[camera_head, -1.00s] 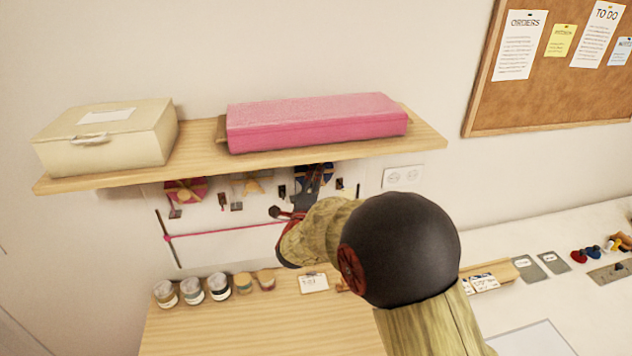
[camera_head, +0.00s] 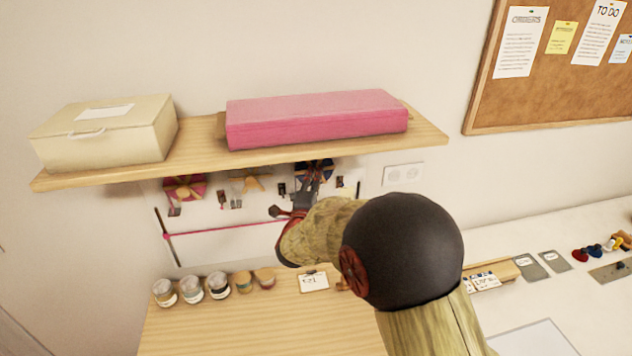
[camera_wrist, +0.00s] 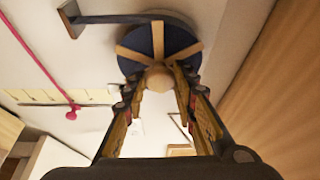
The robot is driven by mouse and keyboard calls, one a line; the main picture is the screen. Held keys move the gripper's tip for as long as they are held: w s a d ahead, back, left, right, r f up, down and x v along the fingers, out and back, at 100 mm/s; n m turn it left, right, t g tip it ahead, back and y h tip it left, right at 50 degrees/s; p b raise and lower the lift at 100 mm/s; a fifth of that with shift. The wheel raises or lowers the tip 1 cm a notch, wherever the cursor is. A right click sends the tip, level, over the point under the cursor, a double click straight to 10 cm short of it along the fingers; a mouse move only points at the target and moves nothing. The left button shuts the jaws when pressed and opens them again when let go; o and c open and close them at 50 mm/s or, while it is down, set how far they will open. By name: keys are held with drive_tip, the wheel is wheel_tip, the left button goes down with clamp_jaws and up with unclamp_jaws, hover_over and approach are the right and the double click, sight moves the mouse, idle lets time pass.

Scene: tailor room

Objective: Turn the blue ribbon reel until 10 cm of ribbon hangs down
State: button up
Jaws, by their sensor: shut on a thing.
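The blue ribbon reel (camera_head: 324,164) is mounted under the shelf, partly hidden by my gripper in the head view. In the wrist view the reel (camera_wrist: 142,40) shows a dark blue face, pale wooden spokes and a round wooden hub knob (camera_wrist: 159,78). My gripper (camera_wrist: 160,76) has one finger on each side of this knob and is shut on it. In the head view my gripper (camera_head: 313,180) reaches up to the reel from below. I cannot make out a hanging length of blue ribbon in either view.
Above is a wooden shelf (camera_head: 200,155) with a cream box (camera_head: 105,135) and a pink box (camera_head: 315,120). A pink reel (camera_head: 185,187) hangs left, above a slanting pink strand (camera_head: 225,230). Several jars (camera_head: 190,289) stand on the wooden surface below.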

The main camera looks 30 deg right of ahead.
drive_tip(key=n+t+y+b, duration=0.2)
drive_tip(key=n+b, duration=0.5)
drive_tip(key=b, duration=0.1)
drive_tip(key=n+t+y+b, duration=0.2)
drive_tip(key=n+t+b, duration=0.1)
drive_tip(key=n+b, duration=0.5)
drive_tip(key=n+t+y+b, duration=0.1)
drive_tip(key=n+t+b, duration=0.1)
drive_tip(key=n+b, duration=0.6)
drive_tip(key=shift+s+d+f+y+b, duration=0.1)
drive_tip(key=shift+d+f+y+b, duration=0.3)
drive_tip(key=shift+b, duration=0.4)
drive_tip(key=shift+n, duration=0.4)
drive_tip(key=shift+r, duration=0.1)
drive_tip(key=o, duration=1.2)
drive_tip(key=shift+c, duration=0.2)
